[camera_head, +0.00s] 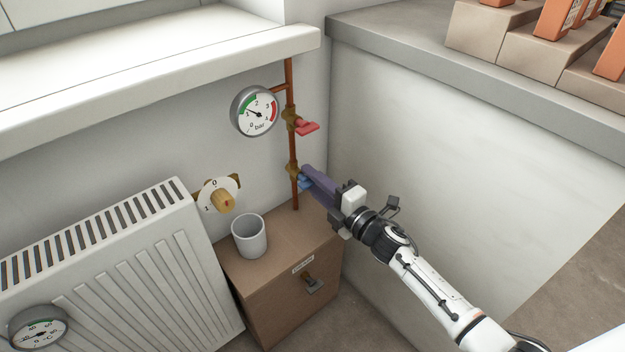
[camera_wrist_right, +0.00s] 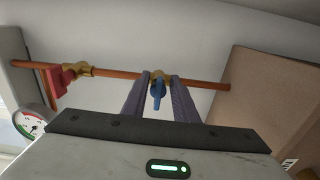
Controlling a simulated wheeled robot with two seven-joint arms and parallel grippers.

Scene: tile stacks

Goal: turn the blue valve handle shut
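The blue valve handle (camera_head: 305,183) sits on a brass valve low on the vertical copper pipe (camera_head: 293,150), partly hidden behind my right gripper's purple fingers. In the right wrist view the blue handle (camera_wrist_right: 158,90) points across the pipe, toward the camera. My right gripper (camera_head: 308,177) reaches the valve from the right. In the wrist view its two fingers (camera_wrist_right: 161,80) stand apart on either side of the handle, with a visible gap on each side. Contact with the handle does not show. My left gripper is not in view.
A red valve handle (camera_head: 306,127) and a pressure gauge (camera_head: 254,111) sit higher on the pipe. A white cup (camera_head: 250,238) stands on the brown cabinet (camera_head: 285,268) below. A rotary knob (camera_head: 221,198) is on the wall. A radiator (camera_head: 110,275) is at left; a pale wall (camera_head: 450,160) at right.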

